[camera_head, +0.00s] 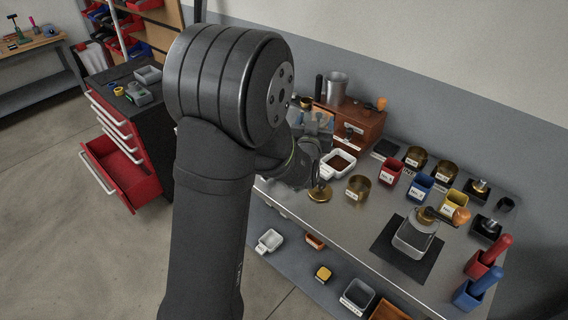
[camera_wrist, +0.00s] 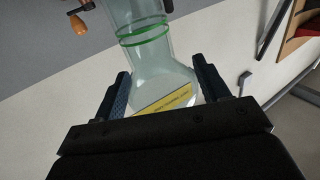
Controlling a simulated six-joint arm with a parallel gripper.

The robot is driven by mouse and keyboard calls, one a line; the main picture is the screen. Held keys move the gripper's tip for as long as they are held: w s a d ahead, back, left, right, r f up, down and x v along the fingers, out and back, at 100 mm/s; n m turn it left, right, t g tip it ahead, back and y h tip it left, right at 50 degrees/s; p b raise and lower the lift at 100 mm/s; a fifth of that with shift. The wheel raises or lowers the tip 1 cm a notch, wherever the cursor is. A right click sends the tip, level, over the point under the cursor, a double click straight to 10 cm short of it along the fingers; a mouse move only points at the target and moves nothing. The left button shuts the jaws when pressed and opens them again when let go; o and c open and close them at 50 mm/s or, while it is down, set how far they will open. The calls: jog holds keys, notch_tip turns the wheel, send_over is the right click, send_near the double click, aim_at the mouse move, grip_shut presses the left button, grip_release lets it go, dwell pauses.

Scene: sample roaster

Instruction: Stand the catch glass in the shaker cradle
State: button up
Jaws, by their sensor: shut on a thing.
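The catch glass (camera_wrist: 145,50) is clear, with a green band around its neck and a yellow label low on its wider body. In the wrist view it sits between the two dark fingers of my gripper (camera_wrist: 167,90), which is shut on it. In the head view my gripper (camera_head: 305,160) is over the back left of the steel bench, partly hidden by my own arm. The glass is hard to make out there. I cannot pick out the shaker cradle with certainty in either view.
A wooden drawer box (camera_head: 362,124) stands behind my gripper. A white tray of dark grounds (camera_head: 338,164) and a brass cup (camera_head: 358,188) are close on its right. Red (camera_head: 390,171) and blue (camera_head: 416,188) bins and a scale on a black mat (camera_head: 385,250) lie further right.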

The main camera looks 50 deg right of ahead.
jog(key=shift+s+a+r+m+g+h, duration=0.15)
jog(key=shift+s+a+m+g, duration=0.1)
jog(key=shift+s+a, duration=0.3)
jog(key=shift+s+a+f+m+g+h, duration=0.15)
jog(key=shift+s+a+g, duration=0.15)
jog(key=shift+a, duration=0.55)
jog(key=shift+w+f, duration=5.45)
jog(key=shift+w, duration=0.1)
jog(key=o, duration=1.1)
jog(key=shift+a+f, duration=0.1)
jog(key=shift+f, duration=0.1)
